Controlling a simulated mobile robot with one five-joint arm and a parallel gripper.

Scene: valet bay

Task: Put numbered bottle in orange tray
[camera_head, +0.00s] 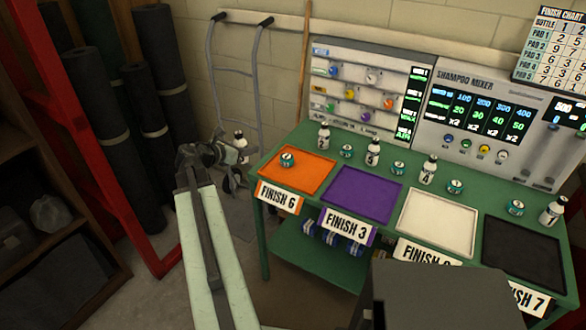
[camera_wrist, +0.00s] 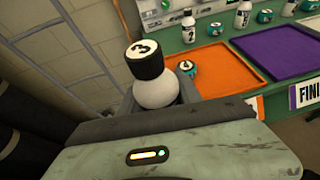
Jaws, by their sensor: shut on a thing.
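My gripper (camera_head: 226,156) is shut on a white bottle (camera_head: 241,142) with a black cap, held in the air left of the green table. In the wrist view the held bottle (camera_wrist: 157,92) shows a 3 on its cap, and the jaws hide its lower part. The orange tray (camera_head: 308,174) lies at the table's left end, above a FINISH 6 sign. It also shows in the wrist view (camera_wrist: 232,76), to the right of the held bottle. A teal tin (camera_head: 287,160) sits in the orange tray; its top reads 4 in the wrist view (camera_wrist: 187,67).
Purple (camera_head: 360,196), white (camera_head: 440,222) and black (camera_head: 522,255) trays continue rightward. White bottles (camera_head: 324,136) and teal tins stand behind the trays. Mixer panels (camera_head: 480,110) back the table. A hand truck (camera_head: 237,75) stands by the wall, a red post (camera_head: 120,190) left.

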